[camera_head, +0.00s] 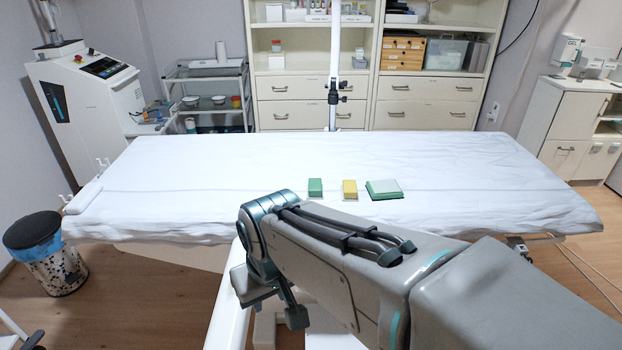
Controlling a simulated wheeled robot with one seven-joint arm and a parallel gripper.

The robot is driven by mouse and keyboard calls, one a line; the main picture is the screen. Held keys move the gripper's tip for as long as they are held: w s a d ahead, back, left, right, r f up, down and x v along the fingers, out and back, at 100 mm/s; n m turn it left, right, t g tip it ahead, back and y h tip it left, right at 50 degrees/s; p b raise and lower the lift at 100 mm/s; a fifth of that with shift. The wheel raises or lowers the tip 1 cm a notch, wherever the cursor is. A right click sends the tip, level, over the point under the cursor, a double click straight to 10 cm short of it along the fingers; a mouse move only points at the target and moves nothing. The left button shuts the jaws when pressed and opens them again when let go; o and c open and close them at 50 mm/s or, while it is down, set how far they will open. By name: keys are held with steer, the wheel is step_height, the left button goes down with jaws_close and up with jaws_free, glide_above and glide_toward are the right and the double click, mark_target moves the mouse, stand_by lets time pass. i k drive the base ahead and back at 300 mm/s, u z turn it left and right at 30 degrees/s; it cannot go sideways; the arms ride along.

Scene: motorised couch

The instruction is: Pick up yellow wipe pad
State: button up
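The yellow wipe pad (350,189) is a small block on the white-sheeted couch (200,170), near its front edge. A green block (315,187) stands to its left, with a small gap between them. A green and white pad (384,190) lies flat to its right, also apart from it. My gripper (271,303) hangs at the left end of my arm, below and in front of the couch's front edge. It is left of the yellow pad and not touching it. I cannot make out whether its fingers are open or shut.
The couch top is otherwise bare around the pads. A white pole (334,60) rises behind the couch. A bin (46,254) stands at the left, near a white machine (85,105) and a trolley (205,90). Cabinets (425,90) line the back.

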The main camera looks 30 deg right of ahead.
mark_target(349, 189)
steer(key=z, duration=1.25)
steer(key=k, duration=0.3)
steer(key=z, duration=0.4)
steer(key=i, duration=0.95)
steer(key=u, duration=0.65)
